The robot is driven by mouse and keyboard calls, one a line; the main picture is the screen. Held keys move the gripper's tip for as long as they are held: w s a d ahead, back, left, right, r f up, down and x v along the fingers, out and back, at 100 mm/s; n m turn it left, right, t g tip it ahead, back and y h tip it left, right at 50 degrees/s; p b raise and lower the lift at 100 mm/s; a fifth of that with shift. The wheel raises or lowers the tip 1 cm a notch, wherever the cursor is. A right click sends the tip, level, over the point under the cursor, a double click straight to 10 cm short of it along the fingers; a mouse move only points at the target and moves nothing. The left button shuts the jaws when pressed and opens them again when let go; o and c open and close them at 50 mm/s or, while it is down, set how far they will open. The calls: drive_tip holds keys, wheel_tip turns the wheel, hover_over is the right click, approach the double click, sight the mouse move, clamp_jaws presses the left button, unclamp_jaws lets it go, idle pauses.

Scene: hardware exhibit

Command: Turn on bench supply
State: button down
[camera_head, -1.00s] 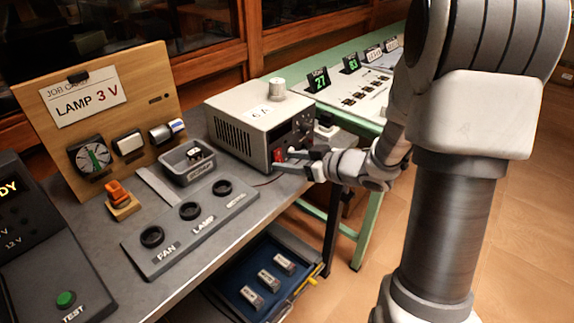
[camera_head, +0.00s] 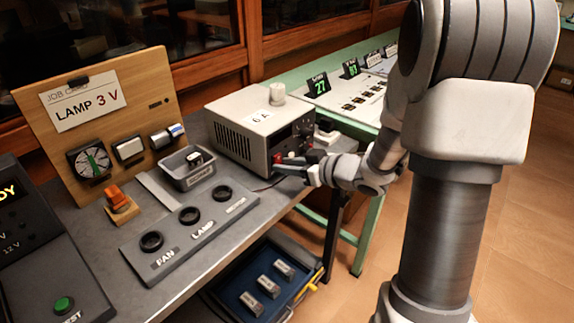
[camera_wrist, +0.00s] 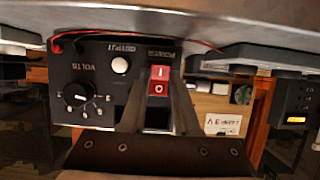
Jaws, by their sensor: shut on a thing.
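The bench supply (camera_head: 240,128) is a light grey box with a black front panel and a "6 A" label on top. Its red power rocker (camera_head: 278,158) shows at the panel's lower edge. In the wrist view the panel is upside down, and the rocker (camera_wrist: 158,82) marked I and O lies between my fingertips. My gripper (camera_wrist: 160,105) is shut on the rocker, its fingers on either side. It also shows in the head view (camera_head: 290,164), in front of the panel. The VOLTS knob (camera_wrist: 77,95) and a white OUTPUT button (camera_wrist: 121,64) sit beside the rocker.
A panel with round sockets (camera_head: 190,215) lies on the grey bench in front. A small grey bin (camera_head: 188,168) and an orange switch block (camera_head: 119,203) stand behind it. A board with a "LAMP 3 V" card (camera_head: 84,108) stands at the back. A blue drawer (camera_head: 235,286) is below.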

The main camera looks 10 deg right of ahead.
drive_tip(key=f+t+b, duration=0.1)
drive_tip(key=b, duration=0.2)
drive_tip(key=shift+f+y, duration=0.15)
drive_tip(key=shift+y, duration=0.25)
drive_tip(key=t+y+b, duration=0.1)
drive_tip(key=b, duration=0.1)
drive_tip(key=shift+b, duration=0.35)
drive_tip(key=shift+t+b, duration=0.3)
drive_tip(key=shift+t, duration=0.2)
drive_tip(key=c, duration=0.6)
unclamp_jaws()
drive_tip(key=shift+c, duration=0.2)
drive_tip(key=p+v, duration=0.4)
drive_tip(key=v, duration=1.3)
drive_tip(key=shift+d, duration=0.25)
